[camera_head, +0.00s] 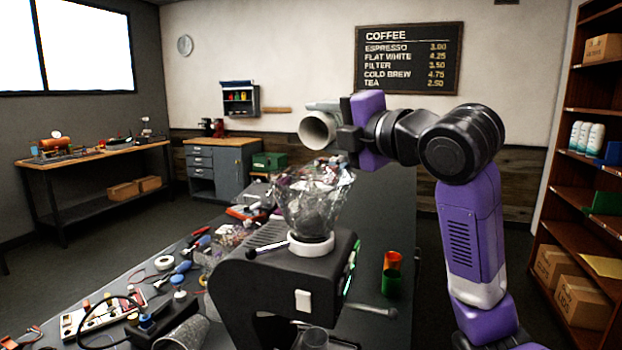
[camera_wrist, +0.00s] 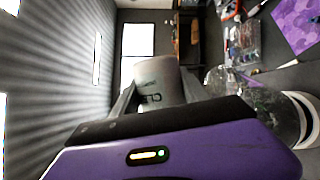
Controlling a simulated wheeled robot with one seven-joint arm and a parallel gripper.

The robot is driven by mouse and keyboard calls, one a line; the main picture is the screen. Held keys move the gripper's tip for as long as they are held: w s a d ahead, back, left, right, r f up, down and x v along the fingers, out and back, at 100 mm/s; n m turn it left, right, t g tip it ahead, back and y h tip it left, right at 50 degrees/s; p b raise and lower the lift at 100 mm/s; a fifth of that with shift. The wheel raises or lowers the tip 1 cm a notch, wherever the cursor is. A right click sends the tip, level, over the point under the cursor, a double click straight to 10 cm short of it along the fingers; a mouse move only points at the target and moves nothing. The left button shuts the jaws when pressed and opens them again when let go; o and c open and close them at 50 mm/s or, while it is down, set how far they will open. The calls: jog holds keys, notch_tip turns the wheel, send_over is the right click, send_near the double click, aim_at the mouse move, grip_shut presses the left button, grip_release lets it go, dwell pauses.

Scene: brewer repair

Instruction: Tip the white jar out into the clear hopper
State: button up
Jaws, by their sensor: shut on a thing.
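The white jar (camera_head: 320,122) is in my gripper (camera_head: 342,136), above the clear hopper (camera_head: 312,205). It lies on its side in the head view, with its round open mouth facing the camera and slightly left. No contents show in the mouth and nothing is seen falling. In the wrist view, the jar (camera_wrist: 156,78) shows dark lettering between the two fingers of my gripper (camera_wrist: 158,96). The hopper, a crinkled see-through bowl, stands upright in a white collar on the dark brewer (camera_head: 290,270). It also shows in the wrist view (camera_wrist: 262,108), right of the jar.
The workbench left of the brewer is crowded with tools, a power strip (camera_head: 100,312) and a clear cup (camera_head: 185,333). An orange-and-green cup (camera_head: 391,275) stands right of the brewer, near a metal-handled rod (camera_head: 372,311). The bench behind that cup is clear.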

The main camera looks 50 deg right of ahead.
jog(key=shift+s+a+r+n+t+b, duration=0.15)
jog(key=shift+a+n+t+b, duration=0.1)
jog(key=shift+n+b, duration=0.65)
jog(key=shift+a+r+n+t+b, duration=0.15)
jog(key=shift+a+n+t+b, duration=0.15)
jog(key=shift+n+b, duration=0.6)
jog(key=shift+s+a+r+n+t+b, duration=0.2)
jog(key=shift+n+b, duration=0.3)
jog(key=shift+b, duration=0.7)
jog(key=shift+w, duration=0.2)
dwell(0.6)
